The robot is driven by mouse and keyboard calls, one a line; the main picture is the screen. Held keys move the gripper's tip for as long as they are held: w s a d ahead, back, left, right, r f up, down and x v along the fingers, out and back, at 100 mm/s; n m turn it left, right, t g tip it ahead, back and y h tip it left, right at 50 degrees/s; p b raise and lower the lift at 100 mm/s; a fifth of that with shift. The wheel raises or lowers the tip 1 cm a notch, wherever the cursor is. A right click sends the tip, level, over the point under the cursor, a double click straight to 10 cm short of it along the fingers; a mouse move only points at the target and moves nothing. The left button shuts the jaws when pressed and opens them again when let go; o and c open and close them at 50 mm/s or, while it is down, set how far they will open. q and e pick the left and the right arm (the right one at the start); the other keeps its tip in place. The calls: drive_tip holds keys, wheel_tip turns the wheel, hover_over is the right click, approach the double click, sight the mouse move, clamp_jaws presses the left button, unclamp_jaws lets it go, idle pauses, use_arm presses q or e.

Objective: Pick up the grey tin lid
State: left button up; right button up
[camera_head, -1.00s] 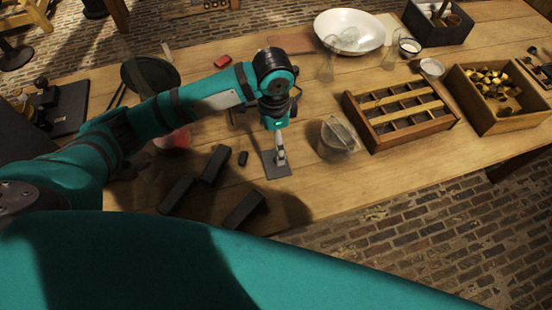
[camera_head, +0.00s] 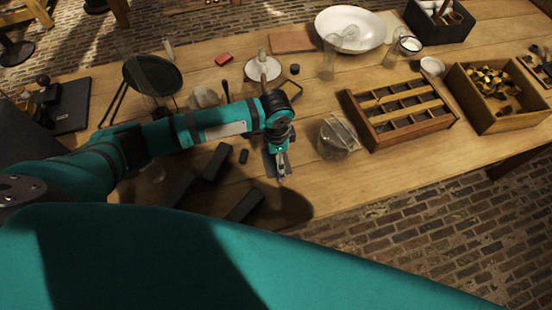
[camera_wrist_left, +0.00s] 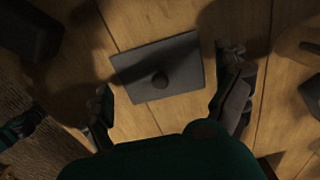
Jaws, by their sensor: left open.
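The grey tin lid (camera_wrist_left: 178,68) is a flat, dark square plate with a round knob in its middle. In the left wrist view it lies flat on the wooden table. My left gripper (camera_wrist_left: 168,100) is open, with one finger at each side of the lid's near part and nothing held. In the head view my left gripper (camera_head: 281,178) points down over the lid (camera_head: 268,164) and hides part of it. I cannot tell the exact height between the fingers and the lid.
Dark blocks (camera_head: 217,163) lie left of the lid. A glass jar (camera_head: 337,138) stands close on its right, with a divided wooden tray (camera_head: 375,137) beyond it. The table's front edge is close below; bare wood (camera_head: 330,185) lies right of the gripper.

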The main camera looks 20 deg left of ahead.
use_arm(q)
drive_tip(key=shift+s+f, duration=0.1)
clamp_jaws()
idle(0.5)
